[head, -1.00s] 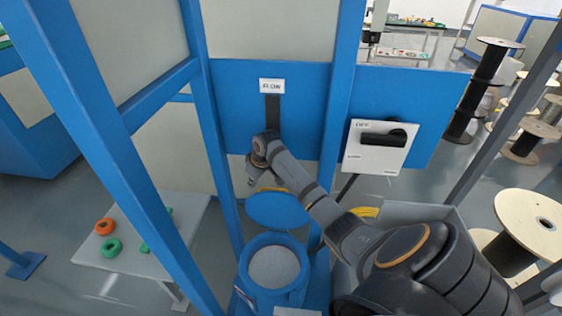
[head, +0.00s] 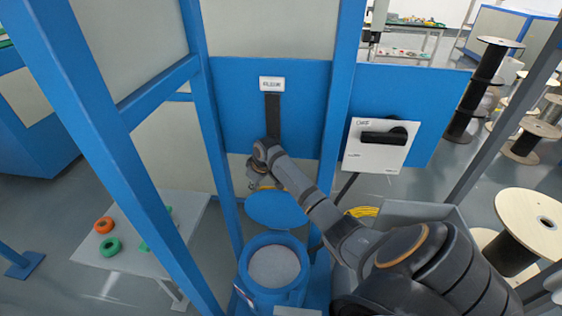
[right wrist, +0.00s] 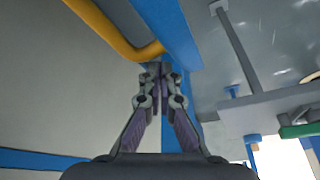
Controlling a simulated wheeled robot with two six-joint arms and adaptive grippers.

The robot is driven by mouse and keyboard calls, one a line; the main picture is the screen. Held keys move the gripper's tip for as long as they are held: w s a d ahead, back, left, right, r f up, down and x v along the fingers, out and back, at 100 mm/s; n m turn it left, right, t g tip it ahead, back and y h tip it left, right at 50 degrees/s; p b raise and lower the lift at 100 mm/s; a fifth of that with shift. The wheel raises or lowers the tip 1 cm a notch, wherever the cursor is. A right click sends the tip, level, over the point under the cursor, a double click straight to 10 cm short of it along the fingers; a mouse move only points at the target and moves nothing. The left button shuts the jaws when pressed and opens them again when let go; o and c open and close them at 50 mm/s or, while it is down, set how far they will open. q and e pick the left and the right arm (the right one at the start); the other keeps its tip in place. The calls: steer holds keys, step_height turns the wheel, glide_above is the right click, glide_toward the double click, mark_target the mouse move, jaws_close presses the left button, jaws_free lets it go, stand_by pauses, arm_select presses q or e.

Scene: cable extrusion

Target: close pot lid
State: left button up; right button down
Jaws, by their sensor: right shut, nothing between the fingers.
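The blue pot (head: 246,272) stands at the lower middle of the head view, with pale grey material inside. Its round blue lid (head: 275,210) is raised, tilted up at the pot's far side, so the pot is open. My right gripper (head: 255,186) is behind and above the lid's upper left edge, small and partly hidden by my wrist. In the right wrist view my right gripper (right wrist: 158,72) has its fingers together with nothing between them. A yellow bar (right wrist: 112,32) bends just beyond the fingertips; I cannot tell whether they touch. My left gripper is out of view.
Blue frame posts (head: 205,130) stand either side of the pot. A white panel with a black handle (head: 378,145) is at the right. A grey table (head: 130,262) with orange and green rings is at the left. Wooden spools (head: 530,222) stand far right.

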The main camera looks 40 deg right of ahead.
steer(key=f, duration=0.2)
steer(key=f+b, duration=0.1)
steer(key=shift+s+a+f, duration=0.15)
steer(key=shift+a+f, duration=0.05)
steer(key=shift+f, duration=0.2)
